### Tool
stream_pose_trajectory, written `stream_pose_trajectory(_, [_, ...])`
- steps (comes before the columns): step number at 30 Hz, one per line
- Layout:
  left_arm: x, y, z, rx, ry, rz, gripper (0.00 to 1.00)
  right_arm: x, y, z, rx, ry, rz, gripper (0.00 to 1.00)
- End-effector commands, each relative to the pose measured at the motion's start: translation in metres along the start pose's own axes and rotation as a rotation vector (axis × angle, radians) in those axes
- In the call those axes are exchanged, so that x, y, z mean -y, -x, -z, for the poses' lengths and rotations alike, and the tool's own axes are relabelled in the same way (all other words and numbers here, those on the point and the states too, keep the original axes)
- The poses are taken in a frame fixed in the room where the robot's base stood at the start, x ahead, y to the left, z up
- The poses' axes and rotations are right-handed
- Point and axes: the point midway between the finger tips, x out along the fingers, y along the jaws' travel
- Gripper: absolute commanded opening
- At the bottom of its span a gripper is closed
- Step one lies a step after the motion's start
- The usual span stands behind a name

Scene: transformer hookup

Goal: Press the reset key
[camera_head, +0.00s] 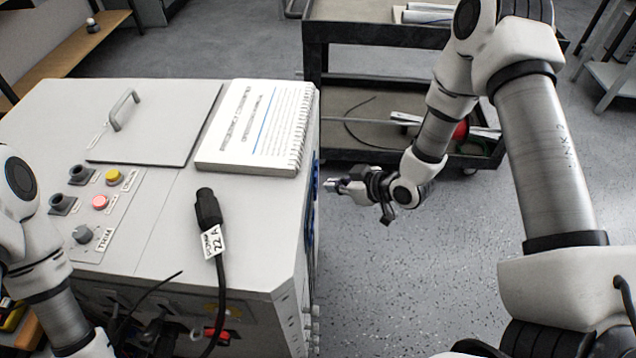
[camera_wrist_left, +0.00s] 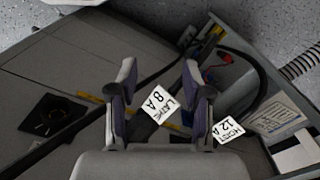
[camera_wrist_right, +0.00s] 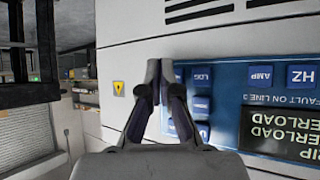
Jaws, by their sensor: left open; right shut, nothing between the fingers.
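The blue key panel (camera_wrist_right: 228,112) is on the cabinet's side face in the right wrist view, seen upside down. It carries several blue keys, among them HZ (camera_wrist_right: 302,76), AMP (camera_wrist_right: 264,77) and LOG (camera_wrist_right: 201,76). Its dark display (camera_wrist_right: 285,133) shows overload text. I cannot read a reset label; my fingers cover part of the panel's left keys. My right gripper (camera_wrist_right: 160,72) is shut and empty in front of the panel's left edge; it also shows in the head view (camera_head: 332,185), right of the cabinet. My left gripper (camera_wrist_left: 160,72) is open near the cabinet's front.
The grey cabinet (camera_head: 155,232) has a spiral-bound booklet (camera_head: 258,125), a red button (camera_head: 100,202), a yellow button (camera_head: 114,177) and a black connector (camera_head: 208,208) tagged 22 A. Tags LATHE 8 A (camera_wrist_left: 160,106) and HOIST 12 A (camera_wrist_left: 229,129) hang near my left fingers. A dark cart (camera_head: 385,32) stands behind.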

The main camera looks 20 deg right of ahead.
Motion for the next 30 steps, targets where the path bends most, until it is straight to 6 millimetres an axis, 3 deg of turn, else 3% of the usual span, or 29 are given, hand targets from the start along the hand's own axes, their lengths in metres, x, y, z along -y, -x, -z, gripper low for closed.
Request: stream_pose_trajectory(30, [0.0000, -0.0020, -0.0001, 0.000, 0.000, 0.000, 0.49, 0.0042, -0.0055, 0.0037, 0.001, 0.002, 0.001, 0.00])
